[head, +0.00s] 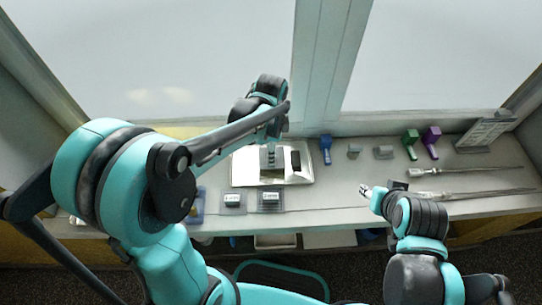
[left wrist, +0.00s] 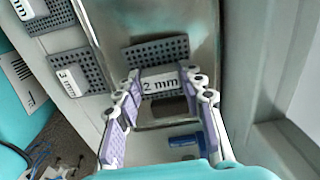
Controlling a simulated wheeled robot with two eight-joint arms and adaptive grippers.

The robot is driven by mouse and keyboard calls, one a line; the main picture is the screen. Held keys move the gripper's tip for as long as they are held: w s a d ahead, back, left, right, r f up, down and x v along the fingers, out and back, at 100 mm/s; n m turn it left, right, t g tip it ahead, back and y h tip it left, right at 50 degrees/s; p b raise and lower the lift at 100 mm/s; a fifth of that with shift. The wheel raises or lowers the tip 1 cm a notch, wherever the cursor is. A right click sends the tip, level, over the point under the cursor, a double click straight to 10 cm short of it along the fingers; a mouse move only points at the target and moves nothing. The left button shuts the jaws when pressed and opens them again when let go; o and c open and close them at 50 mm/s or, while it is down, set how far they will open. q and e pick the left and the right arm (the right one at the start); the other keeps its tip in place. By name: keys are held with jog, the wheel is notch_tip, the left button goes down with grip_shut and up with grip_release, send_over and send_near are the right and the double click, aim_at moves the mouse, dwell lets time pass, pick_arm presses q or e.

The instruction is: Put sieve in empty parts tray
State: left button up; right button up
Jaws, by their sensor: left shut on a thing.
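My left gripper (head: 270,160) is shut on a sieve (left wrist: 165,84), holding it by the white part marked "2 mm" between the purple-padded fingers. Its dark perforated mesh (left wrist: 155,52) shows just beyond the fingers. The sieve is over the shiny metal tray (head: 240,178), which also shows in the left wrist view (left wrist: 200,20); I cannot tell whether it touches the tray floor. A dark patch (head: 296,160) shows at the right of the tray. My right gripper (head: 365,190) is over the counter's front edge, apart from the tray; its jaws are too small to read.
Two more labelled sieves (head: 233,199) (head: 270,198) lie in front of the tray; one reads "3 mm" (left wrist: 68,80). Blue (head: 326,148), green (head: 410,142) and purple (head: 431,140) tools stand to the right, with long-rod tools (head: 470,194). A window wall bounds the back.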

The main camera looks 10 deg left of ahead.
pick_arm(q)
jog(key=shift+f+b, duration=0.3)
jog(key=shift+f, duration=0.85)
jog(key=shift+f, duration=0.2)
jog(key=o, duration=1.2)
jog(key=shift+r, duration=0.1)
